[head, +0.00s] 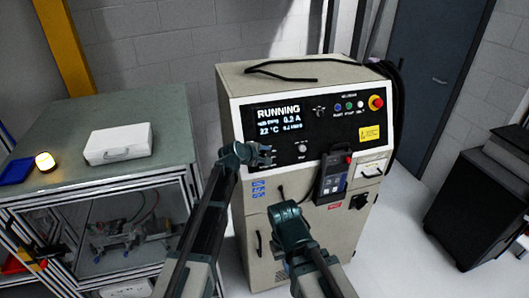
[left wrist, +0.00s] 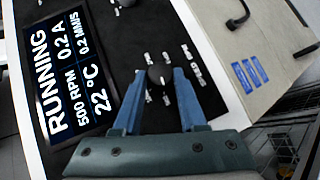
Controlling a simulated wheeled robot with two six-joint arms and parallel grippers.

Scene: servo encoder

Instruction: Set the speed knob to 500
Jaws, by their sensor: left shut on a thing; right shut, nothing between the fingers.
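The machine's black front panel has a display (head: 279,119) with white text. In the left wrist view the display (left wrist: 75,72) reads RUNNING, 500 RPM, 0.2 A, 0.2 MM/S and 22 °C. The small round black speed knob (left wrist: 160,75) has white labels around it. My left gripper (head: 265,154) is at the panel below the display, its blue fingers shut on the knob from both sides. The gripper hides the knob in the head view. My right gripper (head: 281,194) is shut and empty, lower down in front of the cabinet.
The panel also carries small buttons and a red emergency stop (head: 376,103). A handheld pendant (head: 333,177) hangs on the cabinet front, right of my grippers. A bench (head: 140,185) with a white case (head: 118,143) and a lit amber lamp (head: 45,162) stands at left. A black cabinet (head: 480,205) is at right.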

